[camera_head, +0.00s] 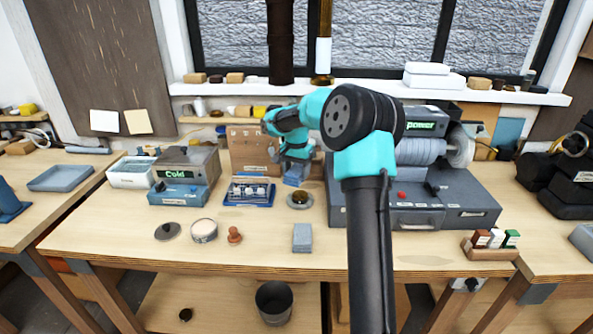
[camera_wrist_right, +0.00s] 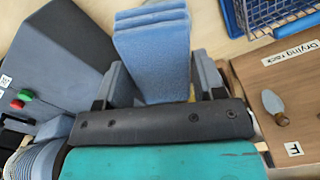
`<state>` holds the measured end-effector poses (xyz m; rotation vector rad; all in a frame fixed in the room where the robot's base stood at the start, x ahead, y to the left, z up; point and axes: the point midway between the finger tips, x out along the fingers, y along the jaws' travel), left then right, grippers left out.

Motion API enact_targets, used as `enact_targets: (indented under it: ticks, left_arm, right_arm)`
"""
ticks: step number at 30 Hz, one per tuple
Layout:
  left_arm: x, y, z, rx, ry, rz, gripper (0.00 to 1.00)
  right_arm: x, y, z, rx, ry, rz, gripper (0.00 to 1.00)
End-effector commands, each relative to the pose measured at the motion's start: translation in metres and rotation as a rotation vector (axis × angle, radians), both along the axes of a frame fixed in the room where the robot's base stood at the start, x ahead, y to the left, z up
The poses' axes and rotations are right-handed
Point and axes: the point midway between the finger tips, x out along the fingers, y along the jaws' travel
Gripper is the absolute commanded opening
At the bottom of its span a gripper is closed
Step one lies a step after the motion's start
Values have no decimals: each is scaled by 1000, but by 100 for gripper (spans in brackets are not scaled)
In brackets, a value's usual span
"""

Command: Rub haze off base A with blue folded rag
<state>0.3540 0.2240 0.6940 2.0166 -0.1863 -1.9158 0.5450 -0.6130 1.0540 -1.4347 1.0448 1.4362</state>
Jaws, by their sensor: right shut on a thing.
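The blue folded rag (camera_wrist_right: 152,55) is held between the fingers of my right gripper (camera_wrist_right: 160,92) in the right wrist view. In the head view, my right gripper (camera_head: 297,170) is at the back middle of the bench, with the rag (camera_head: 294,182) pointing down from it. A small round base (camera_head: 300,200) with a dark centre sits on the bench just in front of and below the rag. I cannot read a letter on it, nor tell whether the rag touches it. My left gripper is not in view.
A blue tray (camera_head: 249,203) of small parts is left of the round base. A grey machine (camera_head: 420,214) stands at the right. A grey-blue block (camera_head: 302,238) lies in front. The drying rack board (camera_wrist_right: 284,91) stands nearby. The front bench edge is mostly clear.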

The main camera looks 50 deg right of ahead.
Motion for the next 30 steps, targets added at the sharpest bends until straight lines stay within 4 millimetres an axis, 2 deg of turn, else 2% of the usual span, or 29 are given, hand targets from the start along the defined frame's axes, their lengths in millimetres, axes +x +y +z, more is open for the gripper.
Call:
enact_targets:
  ticks: [21, 30]
  left_arm:
    - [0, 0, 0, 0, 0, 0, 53]
    - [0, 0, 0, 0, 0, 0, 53]
  right_arm:
    - [-28, 33, 37, -1, -1, 2, 41]
    - [-32, 38, 41, -1, 0, 0, 41]
